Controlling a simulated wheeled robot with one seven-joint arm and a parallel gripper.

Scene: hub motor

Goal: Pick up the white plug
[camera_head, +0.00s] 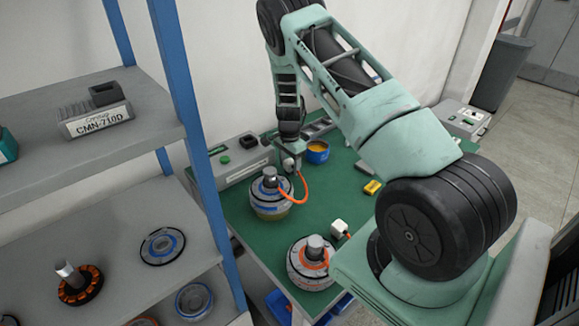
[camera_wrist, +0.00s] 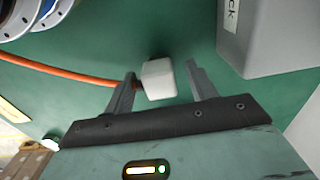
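A white plug (camera_wrist: 158,80) sits between the two fingertips of my gripper (camera_wrist: 163,78) in the wrist view. An orange cable (camera_wrist: 60,69) runs left from it. The left finger is very close to the plug; whether they touch I cannot tell. A clear gap shows between the plug and the right finger, so my gripper is open. In the head view the plug (camera_head: 288,165) is partly hidden by my gripper (camera_head: 291,152) at the back of the green table (camera_head: 335,195). Its cable loops to the blue-ringed hub motor (camera_head: 270,198). A second white plug (camera_head: 339,228) lies nearer, beside the orange-ringed hub motor (camera_head: 313,268).
A grey box (camera_wrist: 265,40) stands right of the fingers in the wrist view. In the head view a control box (camera_head: 232,160), a blue cup (camera_head: 317,153) and a yellow item (camera_head: 372,187) are on the table. A blue-posted shelf (camera_head: 100,230) stands left.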

